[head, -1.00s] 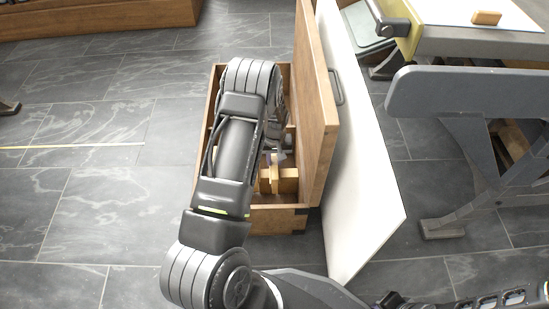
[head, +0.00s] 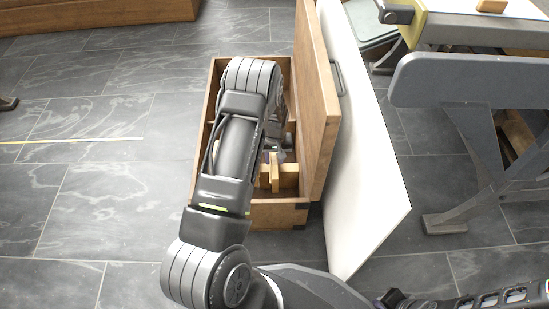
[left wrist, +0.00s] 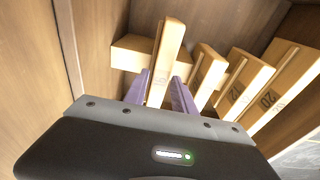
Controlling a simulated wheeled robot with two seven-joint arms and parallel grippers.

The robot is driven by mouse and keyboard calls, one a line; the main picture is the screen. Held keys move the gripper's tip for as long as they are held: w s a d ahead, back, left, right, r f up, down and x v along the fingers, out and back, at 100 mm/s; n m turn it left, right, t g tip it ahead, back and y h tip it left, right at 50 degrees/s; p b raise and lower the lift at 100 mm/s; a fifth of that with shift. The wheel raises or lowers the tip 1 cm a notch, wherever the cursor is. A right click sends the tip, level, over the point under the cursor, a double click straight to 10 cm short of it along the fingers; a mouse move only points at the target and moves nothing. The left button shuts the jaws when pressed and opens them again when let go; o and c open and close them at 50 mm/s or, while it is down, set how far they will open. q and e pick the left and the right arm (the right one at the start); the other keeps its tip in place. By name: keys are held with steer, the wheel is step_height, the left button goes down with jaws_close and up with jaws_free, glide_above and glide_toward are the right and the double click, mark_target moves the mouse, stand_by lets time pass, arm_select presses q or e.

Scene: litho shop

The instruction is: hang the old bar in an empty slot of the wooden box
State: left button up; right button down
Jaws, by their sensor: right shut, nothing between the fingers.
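The wooden box (head: 276,213) stands open on the floor, its lid upright on the right side. My left arm reaches down into it, and the left gripper (head: 273,157) is partly hidden by the arm. In the left wrist view its purple fingers (left wrist: 160,95) lie on both sides of a pale wooden bar (left wrist: 167,50), which I take for the old bar, and appear closed on it. The bar stands in front of a light wooden crosspiece (left wrist: 130,52). Several similar bars (left wrist: 242,84) lean in a row to its right. My right gripper (head: 388,300) is shut and empty at the bottom edge.
A white panel (head: 368,190) leans beside the lid. A grey bench frame (head: 465,82) stands on the right. The slate floor (head: 90,210) left of the box is clear, with a thin yellow strip on it. The box's side wall (left wrist: 30,80) is close to the left gripper.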

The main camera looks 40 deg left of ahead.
arm_select(q)
steer(key=o, duration=0.3)
steer(key=r+p, duration=0.1)
steer(key=r, duration=0.1)
steer(key=r+p, duration=0.1)
steer(key=r, duration=0.2)
steer(key=r+p, duration=0.1)
steer(key=r, duration=0.1)
steer(key=shift+s+d+r, duration=0.2)
steer(key=shift+s+d, duration=0.05)
steer(key=shift+s, duration=0.1)
steer(key=shift+r, duration=0.2)
steer(key=shift+s, duration=0.15)
stand_by(0.5)
